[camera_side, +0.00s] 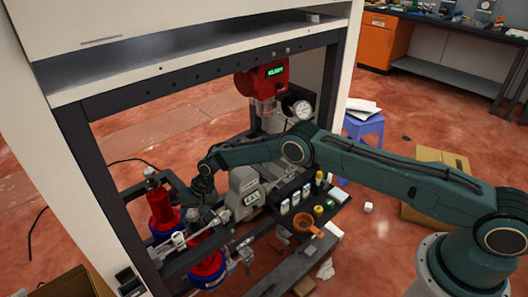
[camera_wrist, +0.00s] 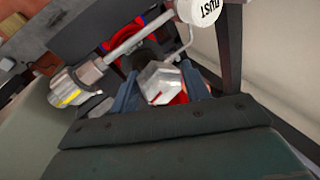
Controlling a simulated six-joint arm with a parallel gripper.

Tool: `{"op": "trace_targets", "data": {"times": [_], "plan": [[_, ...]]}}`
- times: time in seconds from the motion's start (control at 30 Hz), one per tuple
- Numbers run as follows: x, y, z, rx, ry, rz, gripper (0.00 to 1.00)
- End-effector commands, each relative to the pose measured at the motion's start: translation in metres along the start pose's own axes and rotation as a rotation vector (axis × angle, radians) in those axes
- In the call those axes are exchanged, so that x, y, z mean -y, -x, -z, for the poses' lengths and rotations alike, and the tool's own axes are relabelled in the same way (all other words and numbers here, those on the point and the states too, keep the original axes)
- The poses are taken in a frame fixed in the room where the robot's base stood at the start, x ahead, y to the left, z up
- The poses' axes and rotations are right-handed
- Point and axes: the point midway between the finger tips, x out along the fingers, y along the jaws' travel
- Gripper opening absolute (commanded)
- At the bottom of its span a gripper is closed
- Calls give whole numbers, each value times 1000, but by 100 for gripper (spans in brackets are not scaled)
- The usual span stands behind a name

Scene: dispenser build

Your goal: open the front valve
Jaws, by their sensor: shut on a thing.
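My gripper (camera_side: 204,192) points down inside the dark frame, among the pipes and the red cylinders with blue bases. In the wrist view my gripper (camera_wrist: 162,88) has its two blue fingers on either side of a pale silver, faceted knob (camera_wrist: 160,78) with a red mark. The fingers are shut on this knob, which looks like the front valve's handle. In the side view my gripper hides the knob. I cannot tell how far the valve is turned.
Red cylinders stand at the back (camera_side: 162,208) and front (camera_side: 209,262). A silver pipe (camera_wrist: 135,35) runs close by, with a white part marked "DUST" (camera_wrist: 198,10).

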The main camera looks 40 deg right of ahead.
Motion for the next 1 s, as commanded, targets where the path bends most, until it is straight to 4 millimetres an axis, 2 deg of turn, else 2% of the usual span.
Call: {"op": "trace_targets", "data": {"times": [0.5,1.0], "plan": [[2,0,0,79,197,19,19],[2,0,-1,83,206,19,19]]}}
